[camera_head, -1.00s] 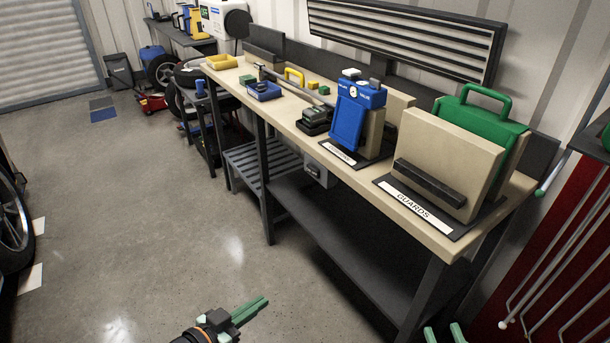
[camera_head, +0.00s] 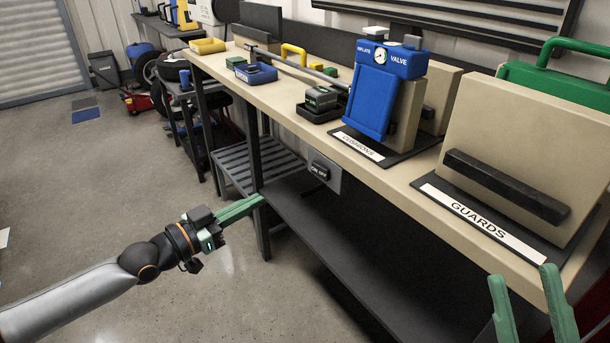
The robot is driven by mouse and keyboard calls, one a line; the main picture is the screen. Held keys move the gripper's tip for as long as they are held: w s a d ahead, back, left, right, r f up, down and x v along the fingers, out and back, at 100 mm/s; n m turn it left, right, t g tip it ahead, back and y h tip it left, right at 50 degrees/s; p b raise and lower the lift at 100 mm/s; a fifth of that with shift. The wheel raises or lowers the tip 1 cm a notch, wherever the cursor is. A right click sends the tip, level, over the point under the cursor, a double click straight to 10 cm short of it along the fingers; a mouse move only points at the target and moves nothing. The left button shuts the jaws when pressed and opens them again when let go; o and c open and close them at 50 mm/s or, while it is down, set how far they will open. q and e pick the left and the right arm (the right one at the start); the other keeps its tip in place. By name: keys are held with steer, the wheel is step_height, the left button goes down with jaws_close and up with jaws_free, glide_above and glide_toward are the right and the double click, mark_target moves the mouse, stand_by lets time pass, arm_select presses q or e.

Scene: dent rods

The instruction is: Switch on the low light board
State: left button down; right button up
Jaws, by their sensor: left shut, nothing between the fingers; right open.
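A small grey switch box (camera_head: 332,180) is mounted low, under the front edge of the workbench. It carries a dark switch (camera_head: 319,171) with small pale lettering that seems to read on and off. I cannot tell which way the switch is set. My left gripper (camera_head: 262,199) has its green fingers shut and empty, pointing right. In the picture it is to the left of and below the box, apart from it. My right gripper (camera_head: 523,276) is open and empty at the lower right, in front of the bench near the guards label.
The workbench (camera_head: 390,185) has a front edge and dark legs near the box, with a dark lower shelf (camera_head: 300,215) and a slatted shelf (camera_head: 245,165) below. A blue valve unit (camera_head: 365,100) and a beige guards panel (camera_head: 530,140) stand on top. The floor at left is clear.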

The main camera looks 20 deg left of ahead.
mark_target(313, 168)
arm_select(q)
steer(key=shift+r, duration=0.1)
stand_by(0.3)
steer(key=b+x, duration=0.2)
steer(key=x, duration=1.2)
steer(key=shift+w, duration=0.1)
steer(key=shift+w+b, duration=0.25)
steer(key=shift+b, duration=0.2)
steer(key=shift+s, duration=0.1)
